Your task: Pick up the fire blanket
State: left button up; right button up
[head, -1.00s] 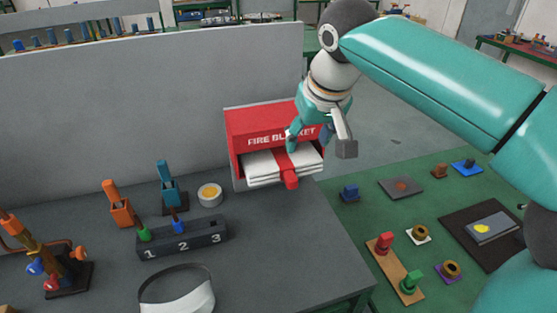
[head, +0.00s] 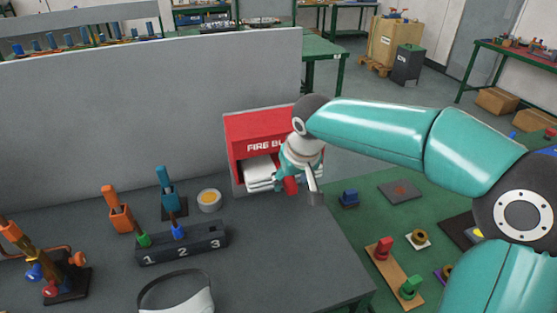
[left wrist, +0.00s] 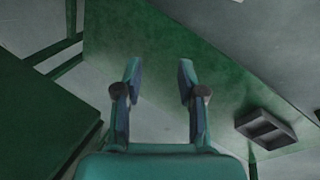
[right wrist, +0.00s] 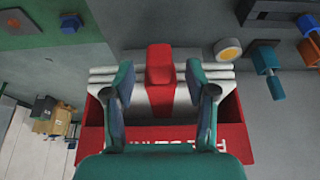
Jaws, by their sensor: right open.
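The fire blanket (head: 258,176) is a folded white stack with a red strap, sitting in a red box marked FIRE BLANKET (head: 250,132) at the right end of the grey panel. In the right wrist view the red strap tab (right wrist: 160,65) shows between the fingertips of my right gripper (right wrist: 160,80), with the white folds (right wrist: 222,68) on both sides. My right gripper (head: 290,180) is open in front of the box and covers part of the blanket in the head view. I cannot tell if it touches the strap. My left gripper (left wrist: 158,80) is open and empty, away from the blanket.
A numbered block (head: 182,244), an orange-handled item (head: 118,210), a blue-handled item (head: 170,195) and a round yellow-topped piece (head: 209,200) stand on the grey table (head: 270,260). A white strapped item (head: 180,300) lies at the front. A green surface with parts lies to the right.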

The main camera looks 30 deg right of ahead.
jog(key=shift+w+f, duration=0.15)
jog(key=shift+f, duration=0.2)
grip_shut()
jog(key=shift+r, duration=0.1)
jog(key=shift+r, duration=0.15)
